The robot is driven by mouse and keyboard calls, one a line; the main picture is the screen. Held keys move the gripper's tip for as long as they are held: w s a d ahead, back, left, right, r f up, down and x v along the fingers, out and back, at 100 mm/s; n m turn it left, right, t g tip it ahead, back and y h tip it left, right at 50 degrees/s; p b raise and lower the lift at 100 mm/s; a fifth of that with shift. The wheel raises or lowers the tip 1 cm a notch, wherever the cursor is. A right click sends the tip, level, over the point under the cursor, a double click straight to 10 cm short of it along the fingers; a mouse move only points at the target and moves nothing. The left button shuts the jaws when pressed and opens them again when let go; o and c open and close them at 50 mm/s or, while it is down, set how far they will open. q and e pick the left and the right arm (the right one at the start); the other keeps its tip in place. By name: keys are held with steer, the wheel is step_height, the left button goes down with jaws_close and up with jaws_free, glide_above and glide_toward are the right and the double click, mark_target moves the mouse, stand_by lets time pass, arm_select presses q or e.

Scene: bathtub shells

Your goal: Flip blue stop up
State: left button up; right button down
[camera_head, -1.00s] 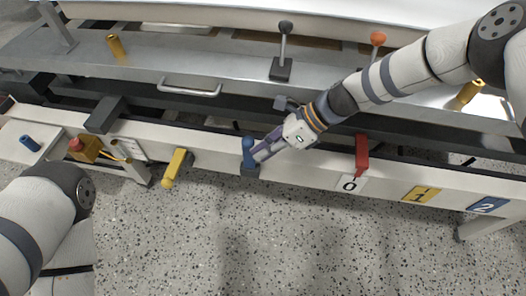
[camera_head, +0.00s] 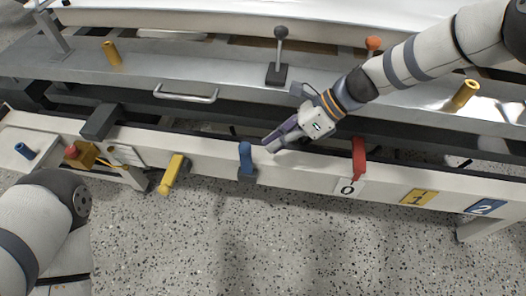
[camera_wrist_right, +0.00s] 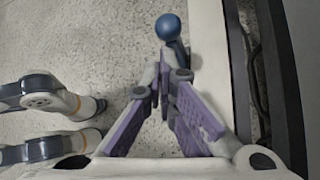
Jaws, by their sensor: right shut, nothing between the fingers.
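The blue stop (camera_head: 246,158) is on the front edge of the long white rail, left of centre in the head view. It has a rounded blue top and a darker base. In the right wrist view its round blue end (camera_wrist_right: 168,27) shows just beyond the fingertips. My right gripper (camera_head: 268,144) is shut and empty, above the rail just right of the stop, with a small gap in the head view. Its purple fingers (camera_wrist_right: 164,78) meet near the middle of the wrist view. My left arm shows at lower left, but its gripper is out of view.
A yellow stop (camera_head: 172,174) is to the left and a red stop (camera_head: 359,158) to the right on the same rail (camera_head: 300,170). Labels 0, 1 and 2 mark the rail's right part. Grey and orange-knobbed levers stand behind. The speckled floor in front is clear.

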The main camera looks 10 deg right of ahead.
steer(key=v, duration=0.7)
steer(key=shift+s, duration=0.25)
steer(key=shift+f, duration=0.25)
